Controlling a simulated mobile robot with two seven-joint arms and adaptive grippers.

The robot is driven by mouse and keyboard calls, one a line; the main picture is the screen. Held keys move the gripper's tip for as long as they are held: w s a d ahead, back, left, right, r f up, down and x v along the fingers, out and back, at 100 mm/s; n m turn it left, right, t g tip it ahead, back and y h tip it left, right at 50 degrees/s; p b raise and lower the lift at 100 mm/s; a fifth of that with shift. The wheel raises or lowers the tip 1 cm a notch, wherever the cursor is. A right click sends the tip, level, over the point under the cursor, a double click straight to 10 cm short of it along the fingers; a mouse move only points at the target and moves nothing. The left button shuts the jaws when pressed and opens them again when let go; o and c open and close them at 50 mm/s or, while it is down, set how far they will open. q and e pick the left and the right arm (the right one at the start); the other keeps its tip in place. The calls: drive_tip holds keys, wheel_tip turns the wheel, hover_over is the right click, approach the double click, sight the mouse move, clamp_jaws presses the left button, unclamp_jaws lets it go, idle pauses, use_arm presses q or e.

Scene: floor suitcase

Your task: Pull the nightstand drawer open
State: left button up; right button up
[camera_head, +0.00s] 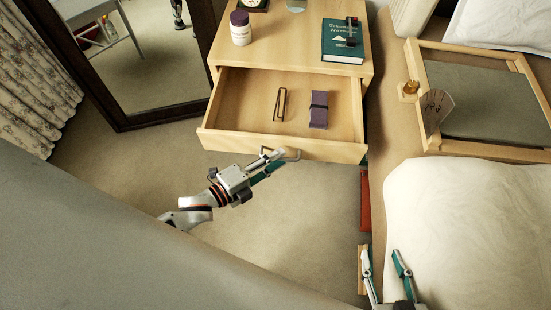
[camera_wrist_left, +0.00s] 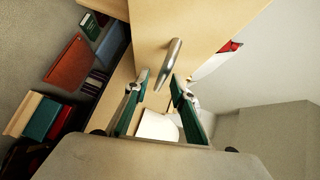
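The light wood nightstand (camera_head: 290,50) has its drawer (camera_head: 225,140) pulled well out. Its handle (camera_head: 291,155) is on the drawer front, and it also shows as a metal bar in the left wrist view (camera_wrist_left: 170,62). My left gripper (camera_head: 274,158) is at the handle, below the drawer front. In the left wrist view my left fingers (camera_wrist_left: 161,80) are apart, with the handle's lower end between or just beyond the tips; contact cannot be told. My right gripper (camera_head: 382,252) is open and empty at the lower right, beside the bed.
The drawer holds a dark metal-framed item (camera_head: 280,104) and a purple case (camera_head: 319,110). A bottle (camera_head: 240,28) and a green book (camera_head: 342,43) are on top. A mirror (camera_head: 122,118) leans at left; the bed (camera_head: 470,210) with a wooden tray (camera_head: 490,153) is at right. Floor before the drawer is clear.

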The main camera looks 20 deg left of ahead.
use_arm(q)
drive_tip(key=shift+o, duration=0.9)
wheel_tip(320, 180, up, 6)
drive_tip(key=shift+w, duration=0.2)
drive_tip(key=o, duration=1.2)
drive_tip(key=r, duration=0.4)
drive_tip(key=shift+w, duration=0.3)
drive_tip(key=shift+s+a+r, duration=0.1)
drive_tip(key=shift+s+r, duration=0.1)
drive_tip(key=shift+r, duration=0.35)
drive_tip(key=c, duration=0.5)
drive_tip(key=shift+s, duration=0.2)
drive_tip(key=c, duration=0.9)
drive_tip(key=shift+f, duration=0.4)
drive_tip(key=shift+s+f, duration=0.1)
